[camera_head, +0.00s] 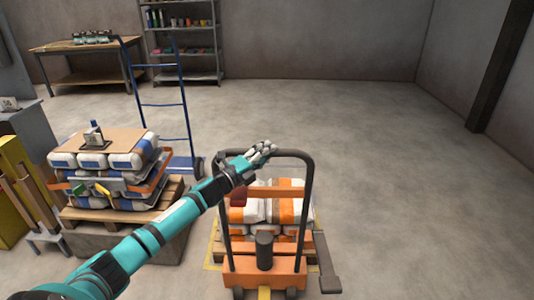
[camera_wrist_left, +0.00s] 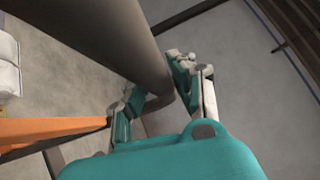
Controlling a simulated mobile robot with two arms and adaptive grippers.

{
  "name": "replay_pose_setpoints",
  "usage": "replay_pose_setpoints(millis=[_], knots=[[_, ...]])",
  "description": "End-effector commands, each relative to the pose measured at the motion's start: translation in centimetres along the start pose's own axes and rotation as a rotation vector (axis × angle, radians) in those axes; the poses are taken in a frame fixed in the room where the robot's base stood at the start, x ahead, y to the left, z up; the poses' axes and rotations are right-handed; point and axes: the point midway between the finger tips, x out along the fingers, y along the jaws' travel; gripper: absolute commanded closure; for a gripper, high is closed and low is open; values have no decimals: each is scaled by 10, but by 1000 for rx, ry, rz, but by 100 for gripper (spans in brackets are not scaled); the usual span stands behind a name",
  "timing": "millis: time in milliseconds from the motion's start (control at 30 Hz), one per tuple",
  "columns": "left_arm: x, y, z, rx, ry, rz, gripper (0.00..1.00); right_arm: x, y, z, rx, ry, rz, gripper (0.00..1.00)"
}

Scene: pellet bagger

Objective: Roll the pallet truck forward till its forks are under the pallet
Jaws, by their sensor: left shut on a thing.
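The orange pallet truck (camera_head: 290,272) stands at the lower middle of the head view, its dark hoop handle (camera_head: 308,200) upright. In the left wrist view, the fingers of my left gripper (camera_wrist_left: 160,100) close around the thick grey handle tube (camera_wrist_left: 110,30). A wooden pallet (camera_head: 219,250) with orange-and-white bags (camera_head: 285,212) is just beyond the truck. The truck body hides the forks, so I cannot tell how far they reach under it. My right gripper is out of view.
A second pallet (camera_head: 85,215) with blue-and-white bags stands left, beside a blue hand truck (camera_head: 185,105). A grey angled piece (camera_head: 327,262) is right of the truck. A workbench (camera_head: 70,47) and shelf (camera_head: 180,28) are at the back. The floor to the right is clear.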

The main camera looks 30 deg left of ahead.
Motion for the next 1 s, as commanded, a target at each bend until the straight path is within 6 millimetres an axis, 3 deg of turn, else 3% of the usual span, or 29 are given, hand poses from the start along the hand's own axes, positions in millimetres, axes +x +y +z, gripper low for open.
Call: replay_pose_setpoints(millis=[67,100,267,533,667,1000], knots=[[-1,4,-1,4,0,8,100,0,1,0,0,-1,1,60],[-1,4,-1,4,0,8,74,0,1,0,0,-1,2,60],[-1,3,0,3,0,6,53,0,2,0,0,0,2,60],[-1,2,0,2,0,3,52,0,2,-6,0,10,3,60],[-10,3,0,1,0,4,52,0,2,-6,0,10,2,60],[-75,4,-1,1,1,8,52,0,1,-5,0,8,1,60]])
